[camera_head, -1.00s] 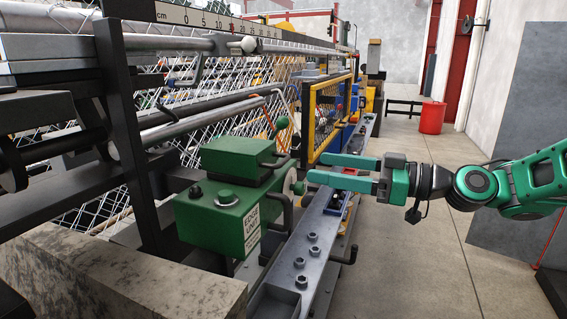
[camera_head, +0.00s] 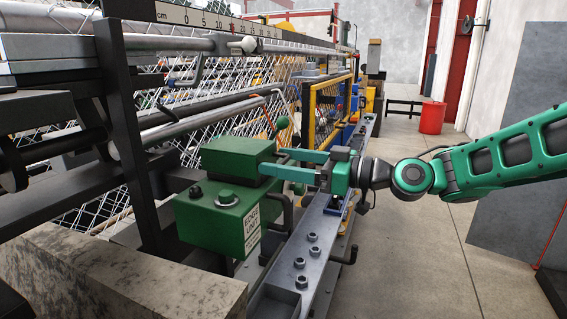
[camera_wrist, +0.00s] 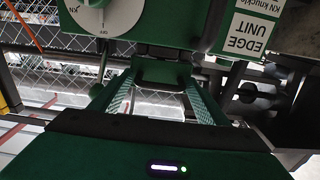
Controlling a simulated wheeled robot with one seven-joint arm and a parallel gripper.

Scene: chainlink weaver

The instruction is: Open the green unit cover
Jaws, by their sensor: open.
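The green edge unit (camera_head: 212,225) sits at the near end of the machine, with an EDGE UNIT label on its face. Its green cover (camera_head: 235,156) sits on top and looks shut. My gripper (camera_head: 270,161) is open at the cover's right side, fingers pointing left at it. In the wrist view the unit's green front (camera_wrist: 185,22) fills the top. A dark handle-like bar (camera_wrist: 168,74) lies between the open fingers (camera_wrist: 158,88). I cannot tell whether the fingers touch it. The fingers hide the cover's handle in the head view.
A white dial (camera_wrist: 105,15) is on the unit's face. A green ball-ended lever (camera_head: 281,123) stands just behind the gripper. A grey rail with bolts (camera_head: 312,250) runs below the arm. A yellow-framed mesh guard (camera_head: 330,112) stands beyond. The floor (camera_head: 430,230) at right is clear.

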